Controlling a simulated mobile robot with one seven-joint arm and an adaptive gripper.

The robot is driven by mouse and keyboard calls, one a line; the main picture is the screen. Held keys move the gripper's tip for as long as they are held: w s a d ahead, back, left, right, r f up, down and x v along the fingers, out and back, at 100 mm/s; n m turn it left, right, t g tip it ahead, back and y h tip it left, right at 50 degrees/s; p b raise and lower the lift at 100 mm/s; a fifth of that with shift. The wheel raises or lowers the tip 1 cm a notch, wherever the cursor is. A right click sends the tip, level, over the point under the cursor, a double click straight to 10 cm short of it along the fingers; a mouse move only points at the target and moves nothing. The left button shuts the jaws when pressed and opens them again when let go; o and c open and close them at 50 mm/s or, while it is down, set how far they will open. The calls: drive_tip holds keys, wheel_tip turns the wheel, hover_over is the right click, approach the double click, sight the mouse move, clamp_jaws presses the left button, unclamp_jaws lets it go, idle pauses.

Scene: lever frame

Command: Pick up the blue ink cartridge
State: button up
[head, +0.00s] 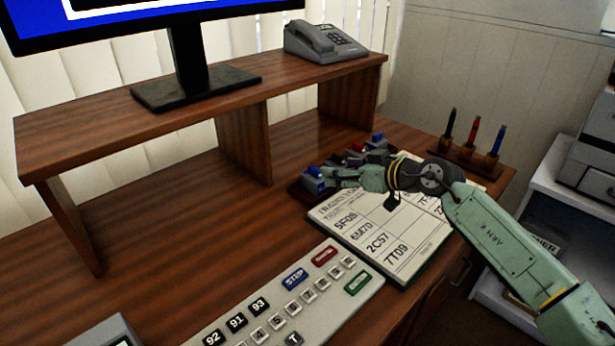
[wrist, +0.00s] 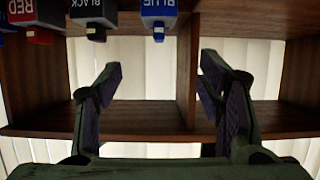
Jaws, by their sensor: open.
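The blue ink cartridge (head: 314,180) is a grey block with a blue top, at the left end of a cartridge row on the desk. In the wrist view, which is upside down, the block labelled BLUE (wrist: 158,14) shows at the top edge, partly cut off. My gripper (head: 338,176) is open at the right of this cartridge in the head view, and its fingers partly hide the row. In the wrist view my gripper (wrist: 160,70) has nothing between its fingers. The cartridge lines up with the gap, beyond the fingertips.
A black cartridge (wrist: 93,14) and a red cartridge (wrist: 37,14) stand beside the blue one. Another blue-topped cartridge (head: 378,139) is at the row's far end. A printed code board (head: 400,255) and keypad (head: 290,310) lie in front. A wooden riser (head: 240,140) stands behind.

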sight(313, 167)
drive_tip(key=p+x, duration=0.2)
drive_tip(key=x, duration=0.8)
drive_tip(key=shift+p, duration=0.3)
drive_tip(key=shift+f, duration=0.1)
drive_tip(key=shift+c, duration=0.3)
clamp_jaws()
